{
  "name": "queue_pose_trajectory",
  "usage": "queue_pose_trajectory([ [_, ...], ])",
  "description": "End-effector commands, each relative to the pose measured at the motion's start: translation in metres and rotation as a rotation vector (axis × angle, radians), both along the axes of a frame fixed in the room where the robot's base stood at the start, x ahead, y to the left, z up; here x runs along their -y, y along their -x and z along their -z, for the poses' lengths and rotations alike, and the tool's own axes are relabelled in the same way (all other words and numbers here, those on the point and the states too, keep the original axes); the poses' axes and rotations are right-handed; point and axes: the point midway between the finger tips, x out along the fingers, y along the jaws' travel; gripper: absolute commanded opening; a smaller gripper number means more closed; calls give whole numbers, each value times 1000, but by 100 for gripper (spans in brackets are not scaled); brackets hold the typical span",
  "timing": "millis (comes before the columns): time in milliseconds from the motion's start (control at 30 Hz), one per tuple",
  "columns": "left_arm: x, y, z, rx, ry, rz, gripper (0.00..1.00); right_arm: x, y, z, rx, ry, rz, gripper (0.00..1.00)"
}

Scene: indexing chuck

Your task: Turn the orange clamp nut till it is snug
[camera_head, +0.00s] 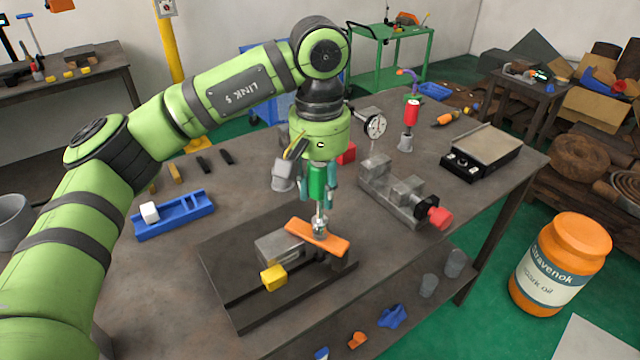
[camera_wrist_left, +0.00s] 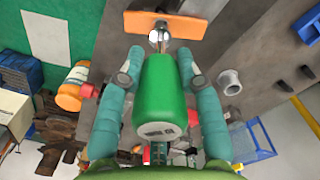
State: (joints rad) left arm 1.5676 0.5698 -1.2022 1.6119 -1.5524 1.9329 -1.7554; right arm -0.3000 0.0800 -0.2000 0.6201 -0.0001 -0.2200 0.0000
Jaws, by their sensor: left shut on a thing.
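My left gripper (camera_head: 318,185) points down over the fixture and is shut on a green-handled driver (camera_head: 317,176). The green handle (camera_wrist_left: 160,95) sits between the two teal fingers in the left wrist view. The driver's metal shaft runs down to a shiny nut-like end (camera_head: 320,226) at the middle of the orange clamp bar (camera_head: 330,241). The orange bar (camera_wrist_left: 187,27) also shows in the left wrist view. It lies across a grey block (camera_head: 278,248) on a dark base plate (camera_head: 240,318). Whether the driver is fully seated on the nut cannot be told. My right gripper is not seen.
A yellow block (camera_head: 273,278) sits in front of the grey block. A grey vise (camera_head: 385,190) with a red knob and a dial gauge (camera_head: 374,127) stand to the right. A blue tray (camera_head: 175,217) lies left. The table's front right edge is near the base plate.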

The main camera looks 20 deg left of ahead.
Motion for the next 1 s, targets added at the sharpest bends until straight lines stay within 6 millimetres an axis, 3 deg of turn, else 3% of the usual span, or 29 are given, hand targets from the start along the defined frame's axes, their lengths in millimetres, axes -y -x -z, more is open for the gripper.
queue_pose_trajectory([
  [1000, 0, 0, 15, 1, 1, 0, 0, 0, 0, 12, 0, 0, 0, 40],
])
